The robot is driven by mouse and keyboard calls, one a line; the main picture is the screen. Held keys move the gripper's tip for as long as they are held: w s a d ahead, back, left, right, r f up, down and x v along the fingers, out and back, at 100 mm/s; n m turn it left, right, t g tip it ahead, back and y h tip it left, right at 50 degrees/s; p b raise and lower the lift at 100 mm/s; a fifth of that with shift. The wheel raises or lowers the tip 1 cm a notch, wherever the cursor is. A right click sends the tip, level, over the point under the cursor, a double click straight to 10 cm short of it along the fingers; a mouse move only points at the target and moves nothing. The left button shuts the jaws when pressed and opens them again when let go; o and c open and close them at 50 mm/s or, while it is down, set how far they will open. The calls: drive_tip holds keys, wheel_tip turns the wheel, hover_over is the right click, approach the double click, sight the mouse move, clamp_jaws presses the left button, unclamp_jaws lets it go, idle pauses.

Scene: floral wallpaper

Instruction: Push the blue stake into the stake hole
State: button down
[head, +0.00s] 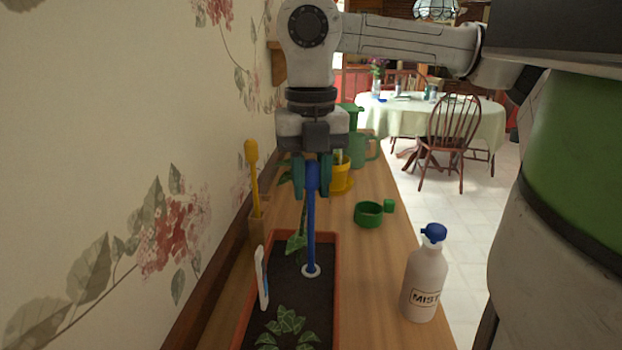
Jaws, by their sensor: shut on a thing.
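My gripper (312,178) points down and is shut on the top of the blue stake (311,225). The stake stands about upright, and its lower end meets a white ring, the stake hole (311,270), in the soil of the planter (335,290). I cannot tell how deep the stake goes into the ring. The planter is a long terracotta box filled with dark soil. The fingers partly hide the stake's top.
A white label (262,278) and leafy plants (287,328) stand in the planter. A yellow tool (252,170) is in a holder by the wall at left. A white mist bottle (425,275), a green ring-shaped item (369,214) and a yellow pot (342,179) stand at right and behind.

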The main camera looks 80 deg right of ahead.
drive_tip(key=shift+f+b, duration=0.5)
drive_tip(key=shift+f, duration=0.15)
drive_tip(key=c, duration=0.8)
unclamp_jaws()
drive_tip(key=shift+r, duration=0.1)
wheel_tip(320, 180, up, 11)
drive_tip(key=shift+f+p, duration=0.1)
drive_tip(key=shift+p, duration=0.6)
